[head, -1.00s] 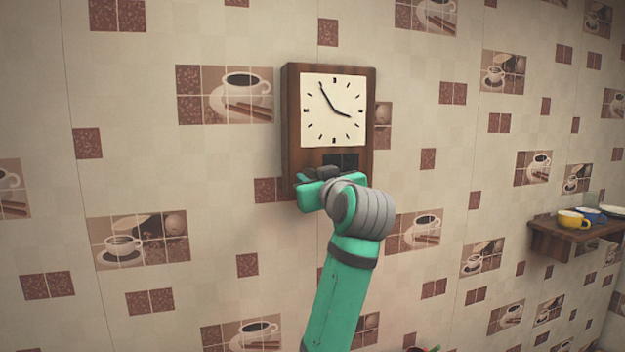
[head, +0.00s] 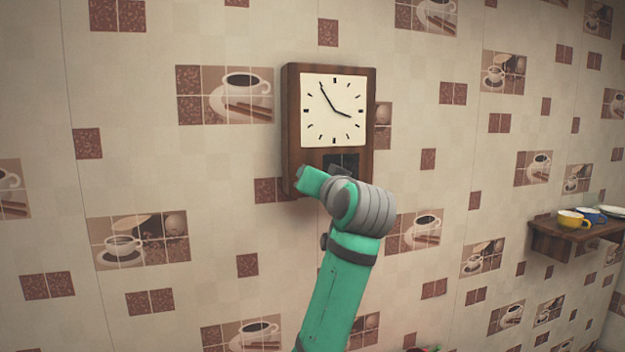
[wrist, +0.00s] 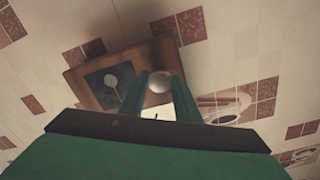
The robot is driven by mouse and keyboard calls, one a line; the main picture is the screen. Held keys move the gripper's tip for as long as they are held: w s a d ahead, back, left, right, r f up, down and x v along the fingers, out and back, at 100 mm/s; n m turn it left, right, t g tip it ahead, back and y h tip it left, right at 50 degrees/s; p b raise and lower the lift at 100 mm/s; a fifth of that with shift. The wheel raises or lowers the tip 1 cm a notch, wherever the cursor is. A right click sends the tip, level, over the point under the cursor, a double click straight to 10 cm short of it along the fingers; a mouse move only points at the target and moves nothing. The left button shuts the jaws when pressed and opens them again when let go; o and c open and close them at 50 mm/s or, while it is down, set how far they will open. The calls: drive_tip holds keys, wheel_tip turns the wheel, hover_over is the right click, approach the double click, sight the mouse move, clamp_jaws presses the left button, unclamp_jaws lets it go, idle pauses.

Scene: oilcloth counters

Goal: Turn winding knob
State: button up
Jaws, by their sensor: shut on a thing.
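A wooden wall clock (head: 291,115) with a white square face (head: 333,110) hangs on the tiled wall. Below its face is a dark window (head: 346,158), partly hidden by my wrist. A pale round knob (wrist: 160,81) sits between the tips of my green fingers. My gripper (wrist: 163,90) is shut on this knob. In the head view the knob and fingertips are hidden behind my gripper (head: 316,180) at the clock's lower part.
A wooden shelf (head: 567,242) is on the wall at the far right, with a yellow cup (head: 572,219), a blue cup (head: 592,214) and a pale dish. The wall around the clock is flat and free of other objects.

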drive_tip(key=m, duration=1)
drive_tip(key=shift+m, duration=0.4)
idle(0.4)
drive_tip(key=o, duration=1)
drive_tip(key=shift+o, duration=0.2)
drive_tip(key=v, duration=1)
drive_tip(key=shift+s+d, duration=0.25)
drive_tip(key=shift+s, duration=0.1)
